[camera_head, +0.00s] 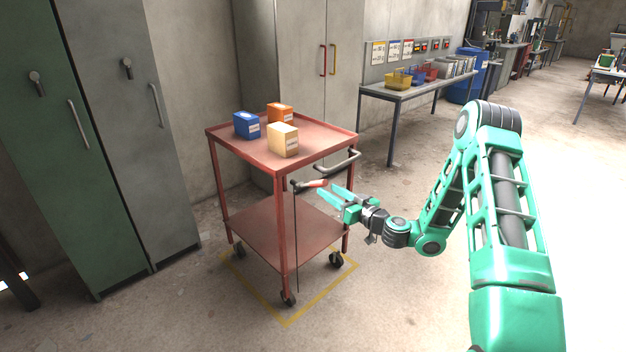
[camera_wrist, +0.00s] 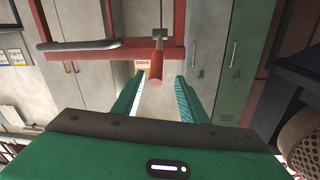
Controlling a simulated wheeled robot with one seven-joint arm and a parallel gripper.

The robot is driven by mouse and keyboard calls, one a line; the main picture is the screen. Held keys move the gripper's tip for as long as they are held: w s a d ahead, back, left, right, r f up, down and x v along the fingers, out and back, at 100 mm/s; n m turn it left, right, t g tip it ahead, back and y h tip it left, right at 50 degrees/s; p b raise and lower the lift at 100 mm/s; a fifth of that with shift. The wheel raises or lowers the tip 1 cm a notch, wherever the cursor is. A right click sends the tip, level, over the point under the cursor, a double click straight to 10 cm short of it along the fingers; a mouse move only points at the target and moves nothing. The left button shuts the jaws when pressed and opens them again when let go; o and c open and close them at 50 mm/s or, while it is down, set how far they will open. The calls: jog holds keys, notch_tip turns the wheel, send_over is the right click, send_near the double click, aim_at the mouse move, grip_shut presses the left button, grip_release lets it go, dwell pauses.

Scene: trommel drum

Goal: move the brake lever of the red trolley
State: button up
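The red trolley (camera_head: 222,180) stands on its wheels in a yellow floor outline, with boxes on its top shelf. Its brake lever (camera_head: 317,183) has a red grip and sticks out roughly level from the near corner post, below the top shelf. A thin dark rod runs down from its pivot towards a wheel. My gripper (camera_head: 328,193) is open, with its fingers pointing at the lever. In the wrist view the red grip (camera_wrist: 155,68) lies between the two fingertips or just ahead of them, with a gap on both sides. I cannot tell the exact depth.
A grey push handle (camera_head: 340,164) juts from the trolley just above my gripper, and shows left of the lever in the wrist view (camera_wrist: 80,46). Blue (camera_head: 246,125), orange (camera_head: 280,112) and tan (camera_head: 283,140) boxes stand on top. Lockers (camera_head: 150,150) stand left; floor to the right is clear.

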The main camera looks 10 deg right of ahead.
aim_at(312, 185)
jog(key=x, duration=1.1)
jog(key=shift+w+d+f, duration=0.15)
jog(key=shift+w+d, duration=0.1)
jog(key=shift+d, duration=0.05)
jog(key=shift+c, duration=0.4)
grip_shut()
